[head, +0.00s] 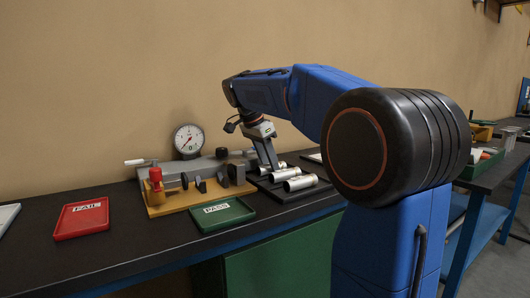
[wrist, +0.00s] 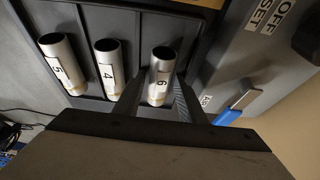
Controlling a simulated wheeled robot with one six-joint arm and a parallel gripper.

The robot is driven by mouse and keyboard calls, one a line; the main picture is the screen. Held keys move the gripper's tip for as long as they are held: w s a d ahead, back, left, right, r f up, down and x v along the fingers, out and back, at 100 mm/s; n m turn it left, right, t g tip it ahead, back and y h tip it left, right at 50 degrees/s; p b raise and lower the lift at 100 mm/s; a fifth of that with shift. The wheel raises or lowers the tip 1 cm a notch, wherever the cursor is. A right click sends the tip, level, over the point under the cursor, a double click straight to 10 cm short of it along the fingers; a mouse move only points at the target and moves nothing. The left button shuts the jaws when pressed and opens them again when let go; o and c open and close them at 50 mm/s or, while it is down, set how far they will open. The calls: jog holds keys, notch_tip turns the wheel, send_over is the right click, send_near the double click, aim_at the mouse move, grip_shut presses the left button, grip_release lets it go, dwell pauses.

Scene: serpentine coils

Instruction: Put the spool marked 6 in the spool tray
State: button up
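The spool marked 6 (wrist: 160,74) is a silver cylinder with a white label, at the right of a row of three in the wrist view. The spools marked 4 (wrist: 108,66) and 5 (wrist: 62,64) are to its left. They lie on a dark tray-like surface (wrist: 140,22), which also shows in the head view (head: 318,188); I cannot tell whether this is the spool tray. My gripper (wrist: 160,85) is open, one finger on each side of spool 6, with narrow gaps. In the head view my gripper (head: 270,164) points down at the spools' back end.
A green PASS tray (head: 222,214) and a red FAIL tray (head: 82,218) lie to the left. A wooden fixture (head: 190,196) with a red knob, and a dial gauge (head: 188,139), stand behind. A grey box with OFF/SET marks (wrist: 250,50) is close on the right in the wrist view.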

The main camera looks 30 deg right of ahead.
jog(key=v, duration=1.7)
jog(key=shift+r, duration=0.15)
jog(key=shift+a, duration=0.1)
